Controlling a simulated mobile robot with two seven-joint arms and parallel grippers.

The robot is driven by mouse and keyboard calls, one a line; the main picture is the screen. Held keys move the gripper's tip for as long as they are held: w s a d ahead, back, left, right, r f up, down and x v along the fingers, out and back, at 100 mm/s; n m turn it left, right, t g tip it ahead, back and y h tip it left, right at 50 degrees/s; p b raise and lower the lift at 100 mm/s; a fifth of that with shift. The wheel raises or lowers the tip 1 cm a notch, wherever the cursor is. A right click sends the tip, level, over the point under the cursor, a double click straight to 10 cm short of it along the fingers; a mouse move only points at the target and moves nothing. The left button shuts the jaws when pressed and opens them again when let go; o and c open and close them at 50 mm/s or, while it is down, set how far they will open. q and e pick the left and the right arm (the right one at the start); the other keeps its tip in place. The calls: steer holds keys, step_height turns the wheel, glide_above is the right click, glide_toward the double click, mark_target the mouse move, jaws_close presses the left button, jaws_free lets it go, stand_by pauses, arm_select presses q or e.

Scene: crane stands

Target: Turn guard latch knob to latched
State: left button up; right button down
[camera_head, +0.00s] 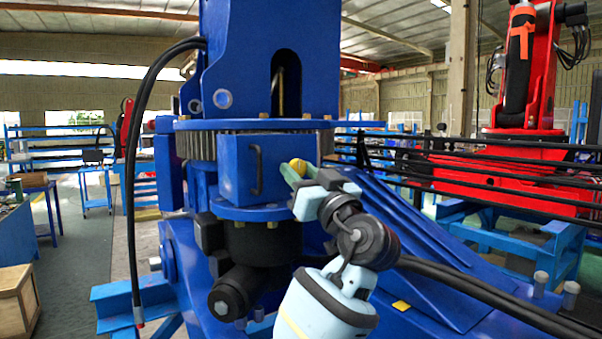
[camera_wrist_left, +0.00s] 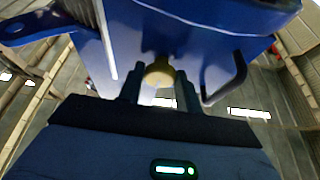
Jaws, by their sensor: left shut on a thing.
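The yellow guard latch knob (camera_head: 298,166) is at the right side of a blue guard box (camera_head: 235,170) on the large blue crane stand. The knob also shows in the left wrist view (camera_wrist_left: 160,73), between the two dark fingers. My left gripper (camera_head: 293,174) reaches up to the knob from the lower right in the head view and is shut on it. The fingers cover part of the knob, and no mark shows which way it is turned. My right gripper is not in view.
A dark handle (camera_head: 257,170) stands out from the guard box's front, close to the gripper. A toothed ring (camera_head: 245,143) runs behind the box. Black cables (camera_head: 470,290) cross the lower right. A red robot arm (camera_head: 525,110) stands far right.

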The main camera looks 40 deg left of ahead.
arm_select(q)
steer(key=m+t+p, duration=0.1)
steer(key=m, duration=0.1)
steer(key=m+t+h+p, duration=0.1)
steer(key=m, duration=0.1)
steer(key=m+t+h+p, duration=0.1)
steer(key=m, duration=0.2)
steer(key=shift+s+r+p, duration=0.3)
steer(key=shift+r+p, duration=0.05)
steer(key=shift+r, duration=0.05)
steer(key=shift+m+h, duration=0.3)
steer(key=shift+m, duration=0.4)
steer(key=shift+f+m+t+h+p, duration=0.15)
steer(key=shift+m+t+h+p, duration=0.3)
steer(key=shift+m, duration=0.75)
steer(key=shift+a+m+t+h, duration=0.1)
steer(key=shift+m+t+h, duration=0.35)
steer(key=shift+m, duration=0.75)
steer(key=m+h, duration=0.2)
steer(key=m, duration=0.3)
steer(key=shift+m+g+h, duration=0.4)
steer(key=shift+m+h, duration=0.3)
steer(key=shift+m, duration=1.2)
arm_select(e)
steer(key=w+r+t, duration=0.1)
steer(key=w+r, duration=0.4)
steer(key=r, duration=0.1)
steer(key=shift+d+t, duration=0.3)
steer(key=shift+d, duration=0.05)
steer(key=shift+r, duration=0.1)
